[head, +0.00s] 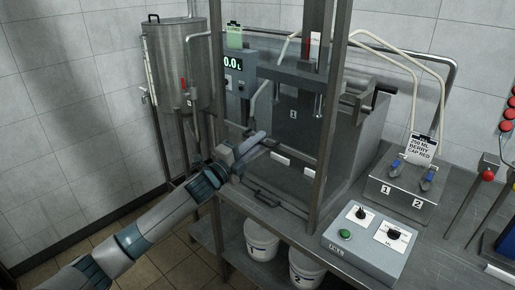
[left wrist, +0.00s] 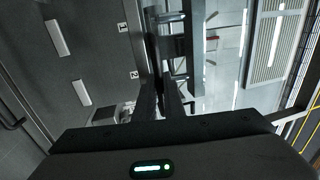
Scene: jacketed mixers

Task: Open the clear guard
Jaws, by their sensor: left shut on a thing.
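The clear guard is hard to make out; its see-through panel seems to stand at the front of the grey mixer housing (head: 335,150), beside a tall post (head: 331,110). My left gripper (head: 262,143) reaches in from the left to the front left of the housing. In the left wrist view its fingers (left wrist: 163,100) are shut on a dark narrow bar (left wrist: 140,35), which seems to be part of the guard; the exact grip spot is partly hidden. My right gripper is in neither view.
A control box (head: 368,245) with a green button stands at the bench front, and a two-valve block (head: 398,190) behind it. A steel tank (head: 178,65) stands at back left. White buckets (head: 261,240) sit below the bench. The floor at left is clear.

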